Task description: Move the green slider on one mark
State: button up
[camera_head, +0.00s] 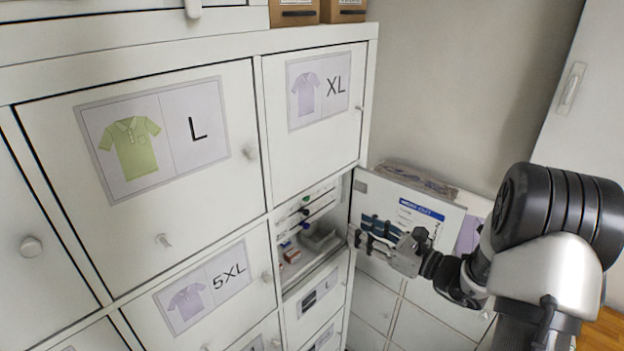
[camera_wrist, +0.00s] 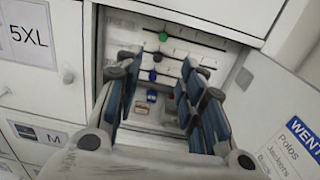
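The open compartment (camera_head: 343,262) holds a pale back panel (camera_wrist: 200,50) with several slots and coloured slider knobs. My gripper (camera_head: 362,234) is open and empty at the compartment's mouth. In the wrist view its fingers (camera_wrist: 156,68) stand either side of the knobs, apart from them.
The compartment's door (camera_head: 440,212) stands open on the right, close to my gripper.

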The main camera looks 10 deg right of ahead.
jog(key=p, duration=0.3)
send_near(308, 198)
jog(key=x, duration=0.8)
jog(key=shift+w+a, duration=0.15)
grip_shut()
dwell(0.4)
